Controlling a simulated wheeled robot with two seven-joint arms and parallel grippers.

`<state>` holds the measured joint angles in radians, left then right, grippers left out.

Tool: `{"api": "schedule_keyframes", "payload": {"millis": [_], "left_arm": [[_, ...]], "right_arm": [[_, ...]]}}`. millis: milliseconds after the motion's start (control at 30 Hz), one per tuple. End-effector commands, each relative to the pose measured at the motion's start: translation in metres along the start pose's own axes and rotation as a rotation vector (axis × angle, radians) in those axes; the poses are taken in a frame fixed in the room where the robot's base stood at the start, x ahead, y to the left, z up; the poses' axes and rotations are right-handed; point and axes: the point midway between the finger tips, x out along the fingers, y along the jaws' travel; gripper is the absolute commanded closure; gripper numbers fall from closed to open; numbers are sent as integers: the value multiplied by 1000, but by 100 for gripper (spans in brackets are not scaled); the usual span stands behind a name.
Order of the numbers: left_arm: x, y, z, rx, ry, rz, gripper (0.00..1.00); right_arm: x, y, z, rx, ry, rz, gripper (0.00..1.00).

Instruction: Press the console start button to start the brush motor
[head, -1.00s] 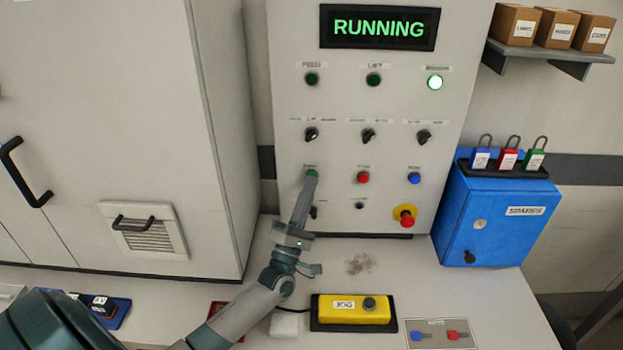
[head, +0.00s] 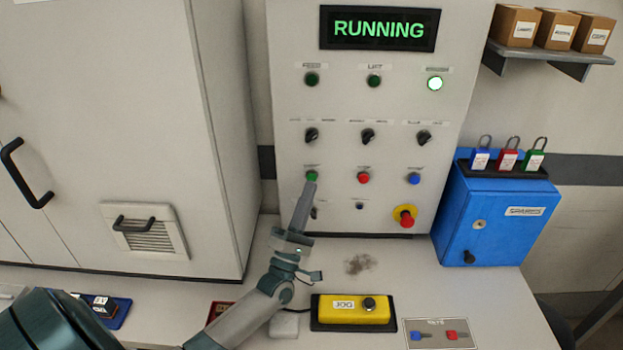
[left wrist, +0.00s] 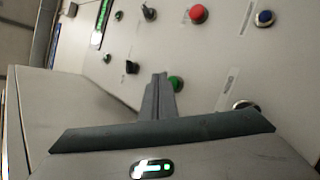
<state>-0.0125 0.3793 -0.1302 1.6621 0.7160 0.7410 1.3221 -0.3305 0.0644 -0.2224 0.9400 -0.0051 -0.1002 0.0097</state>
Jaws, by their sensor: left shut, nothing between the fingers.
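The green start button (head: 312,176) is on the left of the console's button row. It also shows in the left wrist view (left wrist: 176,83), just beyond my fingertips. My left gripper (head: 310,187) is shut and empty, its tips just below and in front of the button, which is now visible above them. In the left wrist view the shut fingers (left wrist: 158,84) point at the panel. The console display (head: 379,28) reads RUNNING in green, and the right lamp (head: 435,83) in the top row is lit. My right gripper is not in view.
A red button (head: 363,177), a blue button (head: 414,178) and a red emergency stop (head: 405,216) on yellow share the panel. A yellow JOG box (head: 354,309) lies on the bench. A blue SPARES box (head: 496,218) stands at right, a tall cabinet (head: 120,120) at left.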

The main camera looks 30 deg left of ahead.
Motion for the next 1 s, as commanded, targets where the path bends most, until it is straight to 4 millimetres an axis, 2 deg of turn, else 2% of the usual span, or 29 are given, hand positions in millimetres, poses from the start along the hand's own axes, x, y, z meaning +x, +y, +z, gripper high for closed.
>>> {"api": "schedule_keyframes", "payload": {"millis": [600, 1000], "left_arm": [[-31, 23, 23, 0, 0, -1, 100], [-34, 24, 25, 0, 0, 0, 100]], "right_arm": [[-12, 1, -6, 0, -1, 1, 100], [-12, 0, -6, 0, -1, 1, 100]]}}
